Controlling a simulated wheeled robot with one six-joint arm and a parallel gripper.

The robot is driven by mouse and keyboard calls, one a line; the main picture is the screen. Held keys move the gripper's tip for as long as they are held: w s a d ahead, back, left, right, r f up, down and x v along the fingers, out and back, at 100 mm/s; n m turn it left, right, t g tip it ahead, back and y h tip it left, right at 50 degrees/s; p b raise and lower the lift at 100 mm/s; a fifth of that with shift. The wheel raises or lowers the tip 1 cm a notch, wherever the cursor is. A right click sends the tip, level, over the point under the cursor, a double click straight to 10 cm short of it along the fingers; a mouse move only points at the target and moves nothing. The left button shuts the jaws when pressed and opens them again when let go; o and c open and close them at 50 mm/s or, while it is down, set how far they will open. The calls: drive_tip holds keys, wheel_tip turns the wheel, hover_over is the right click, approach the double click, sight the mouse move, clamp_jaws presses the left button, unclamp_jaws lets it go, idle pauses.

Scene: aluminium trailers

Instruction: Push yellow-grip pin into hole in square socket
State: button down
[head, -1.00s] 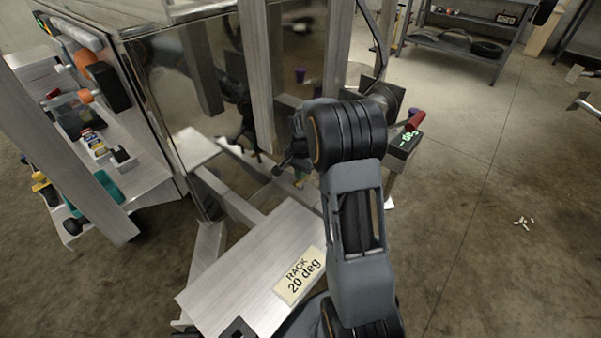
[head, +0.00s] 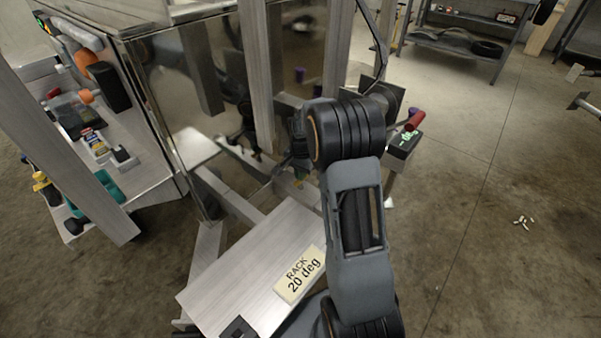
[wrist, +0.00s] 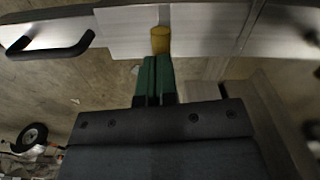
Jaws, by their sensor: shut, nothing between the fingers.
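The yellow grip (wrist: 160,41) of the pin shows in the wrist view, in front of a pale metal plate (wrist: 120,34). My gripper (wrist: 153,58) has green fingers, shut together with nothing between them. Their tips are right at the near end of the yellow grip; I cannot tell whether they touch it. The pin's shaft and the hole are hidden, so its depth cannot be judged. In the head view the yellow grip is a small spot (head: 298,184), just below my dark gripper (head: 287,170).
A black handle (wrist: 50,43) is left of the plate in the wrist view. In the head view, metal posts (head: 256,75) stand close behind my gripper. A slanted plate labelled "RACK 20 deg" (head: 245,260) lies below. A box with a green display (head: 404,143) is right.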

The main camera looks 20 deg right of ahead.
drive_tip(key=shift+r+p, duration=1.2)
drive_tip(key=shift+r, duration=0.6)
wheel_tip(320, 180, up, 6)
drive_tip(key=shift+s+a+f+p, duration=0.1)
drive_tip(key=shift+f+p, duration=0.05)
drive_tip(key=shift+p, duration=0.85)
